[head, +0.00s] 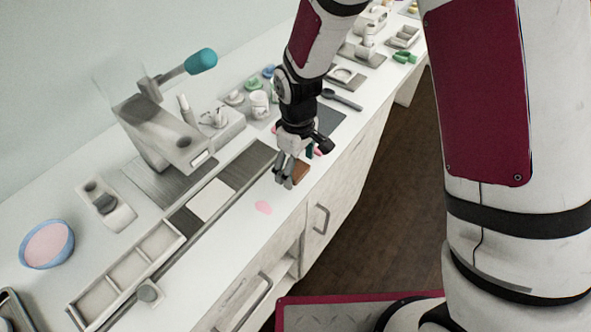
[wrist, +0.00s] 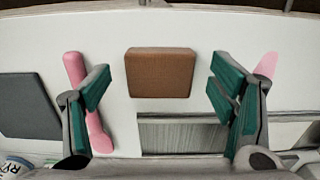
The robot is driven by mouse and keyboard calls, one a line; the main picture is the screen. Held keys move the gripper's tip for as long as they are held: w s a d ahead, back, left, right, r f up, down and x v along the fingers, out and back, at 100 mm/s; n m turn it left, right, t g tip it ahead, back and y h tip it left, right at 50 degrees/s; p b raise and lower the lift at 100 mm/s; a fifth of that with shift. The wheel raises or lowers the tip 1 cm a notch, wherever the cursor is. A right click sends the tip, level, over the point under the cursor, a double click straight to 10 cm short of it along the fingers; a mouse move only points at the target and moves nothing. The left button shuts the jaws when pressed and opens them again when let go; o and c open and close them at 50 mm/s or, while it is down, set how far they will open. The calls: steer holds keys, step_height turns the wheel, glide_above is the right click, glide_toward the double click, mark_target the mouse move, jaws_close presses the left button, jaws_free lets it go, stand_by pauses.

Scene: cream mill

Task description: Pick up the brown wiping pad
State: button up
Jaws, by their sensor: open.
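The brown wiping pad (wrist: 161,73) lies flat on the white counter in the wrist view, centred between my open fingers and a little beyond their tips. In the head view the pad (head: 300,172) shows as a small brown patch beside my gripper (head: 287,180), partly hidden by it. My gripper, also seen in the wrist view (wrist: 161,88), has its two green-padded fingers spread wide on either side of the pad, with nothing between them.
A pink long-shaped item (wrist: 75,70) lies close to the left finger, and a pink patch (wrist: 266,65) lies by the right finger. A grey ribbed strip (wrist: 180,133) and a dark mat (wrist: 27,105) are nearby. The counter's front edge is close to the pad.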

mark_target(297, 169)
steer(key=shift+f, duration=0.35)
steer(key=shift+c, duration=0.4)
steer(key=c, duration=0.8)
steer(key=shift+c, duration=0.2)
steer(key=shift+r, duration=0.1)
steer(key=shift+r, duration=0.75)
step_height(297, 169, up, 2)
steer(key=shift+r+b, duration=0.1)
steer(key=shift+b, duration=0.25)
steer(key=s+d+r, duration=0.1)
steer(key=s+d, duration=0.1)
steer(key=s, duration=1.4)
